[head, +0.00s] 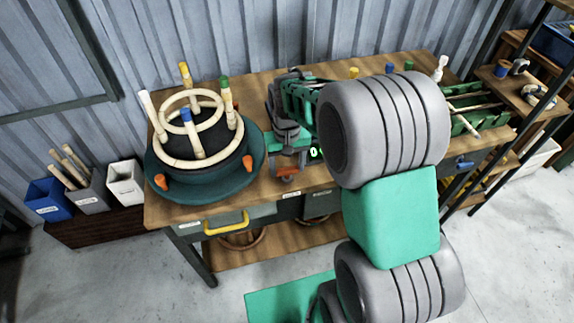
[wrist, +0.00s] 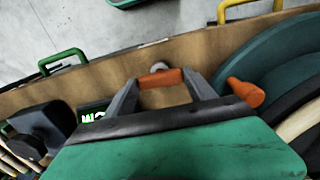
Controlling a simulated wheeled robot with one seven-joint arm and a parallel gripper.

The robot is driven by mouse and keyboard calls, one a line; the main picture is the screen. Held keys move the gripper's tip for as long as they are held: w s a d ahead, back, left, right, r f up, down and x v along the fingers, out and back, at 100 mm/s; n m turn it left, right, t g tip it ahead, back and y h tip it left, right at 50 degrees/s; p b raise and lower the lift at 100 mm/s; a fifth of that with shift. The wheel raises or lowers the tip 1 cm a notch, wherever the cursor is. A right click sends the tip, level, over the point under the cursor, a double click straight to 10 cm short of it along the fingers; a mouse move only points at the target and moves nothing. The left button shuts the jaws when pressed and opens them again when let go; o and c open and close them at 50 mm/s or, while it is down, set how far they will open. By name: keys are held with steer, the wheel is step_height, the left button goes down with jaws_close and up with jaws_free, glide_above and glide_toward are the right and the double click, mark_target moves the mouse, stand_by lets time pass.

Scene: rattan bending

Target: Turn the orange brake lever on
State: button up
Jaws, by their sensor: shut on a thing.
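The orange brake lever (wrist: 162,78) lies crosswise between the two fingertips of my gripper (wrist: 162,90) in the wrist view. The gripper is shut on it, at the front edge of the bench. In the head view my gripper (head: 287,174) reaches down at the bench front, just right of the round bending jig (head: 180,188). The lever is small and partly hidden by the fingers there. Its mount and exact angle cannot be made out.
The jig carries pale rings, upright pegs and several orange knobs; one knob (wrist: 245,92) is close beside my gripper. A green-digit display (head: 315,153) sits to the right. A yellow drawer handle (head: 227,224) is below. Bins (head: 88,190) stand left, shelves (head: 530,95) right.

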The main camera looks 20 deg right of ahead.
steer(key=m, duration=0.8)
steer(key=shift+m, duration=0.4)
steer(key=m, duration=0.8)
steer(key=shift+m, duration=0.3)
steer(key=o, duration=1.4)
